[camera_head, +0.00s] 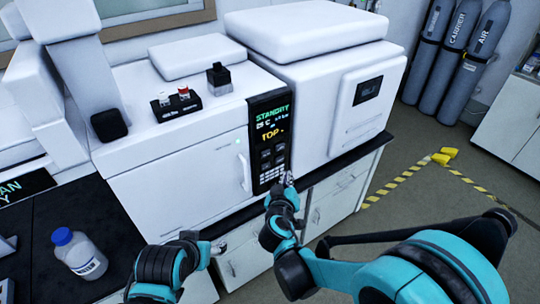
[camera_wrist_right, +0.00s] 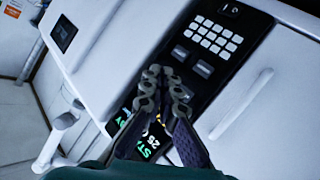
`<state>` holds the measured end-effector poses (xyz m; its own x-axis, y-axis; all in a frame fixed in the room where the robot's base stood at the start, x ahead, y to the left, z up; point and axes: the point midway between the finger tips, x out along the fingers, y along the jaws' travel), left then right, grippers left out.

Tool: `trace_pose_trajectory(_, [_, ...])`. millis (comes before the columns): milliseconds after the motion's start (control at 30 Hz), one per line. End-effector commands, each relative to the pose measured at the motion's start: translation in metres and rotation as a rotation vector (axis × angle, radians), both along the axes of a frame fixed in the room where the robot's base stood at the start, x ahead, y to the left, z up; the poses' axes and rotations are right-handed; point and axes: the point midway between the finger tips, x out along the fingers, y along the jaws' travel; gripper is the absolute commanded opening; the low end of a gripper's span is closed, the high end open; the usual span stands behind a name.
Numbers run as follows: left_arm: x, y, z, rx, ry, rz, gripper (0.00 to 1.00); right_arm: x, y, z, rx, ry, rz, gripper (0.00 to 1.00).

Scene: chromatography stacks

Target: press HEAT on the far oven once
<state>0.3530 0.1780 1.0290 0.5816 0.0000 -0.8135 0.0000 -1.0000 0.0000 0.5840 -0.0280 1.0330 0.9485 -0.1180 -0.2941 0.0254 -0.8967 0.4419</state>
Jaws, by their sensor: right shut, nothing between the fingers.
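The white oven (camera_head: 180,165) has a black control panel (camera_head: 254,125) reading STANDBY, 25 °C and TOP. Under the display are wide grey buttons and a keypad (camera_head: 271,176); their labels are too small to read. My right gripper (camera_head: 289,178) is shut and empty at the panel's lower right edge. In the right wrist view the shut fingertips (camera_wrist_right: 164,75) are in front of the panel, beside the wide buttons (camera_wrist_right: 202,70), and hide part of the display; I cannot tell whether they touch. My left gripper (camera_head: 212,248) is low in front of the oven, its jaws unclear.
A second white unit (camera_head: 325,110) with a small dark screen adjoins on the right. A vial holder (camera_head: 177,104) stands on the oven. A blue-capped bottle (camera_head: 78,253) is on the dark bench at left. Gas cylinders (camera_head: 458,60) stand at back right. A dark bench edge (camera_head: 340,158) runs below the units.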

Motion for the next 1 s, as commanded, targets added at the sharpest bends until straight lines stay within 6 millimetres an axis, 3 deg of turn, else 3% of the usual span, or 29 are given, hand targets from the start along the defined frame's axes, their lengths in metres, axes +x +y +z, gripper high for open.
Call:
trace_pose_trajectory(267, [0.0,0.0,0.0,0.0,0.0,0.0,0.63,0.007,0.004,0.0,0.0,0.001,0.0,0.0])
trace_pose_trajectory(700, [0.0,0.0,0.002,0.0,0.0,0.0,0.63,0.054,0.039,0.0,0.0,0.001,-0.002,0.0])
trace_pose_trajectory(1000, [0.0,0.0,0.0,0.0,0.0,0.0,0.63,0.07,0.05,0.0,0.001,0.001,-0.002,0.0])
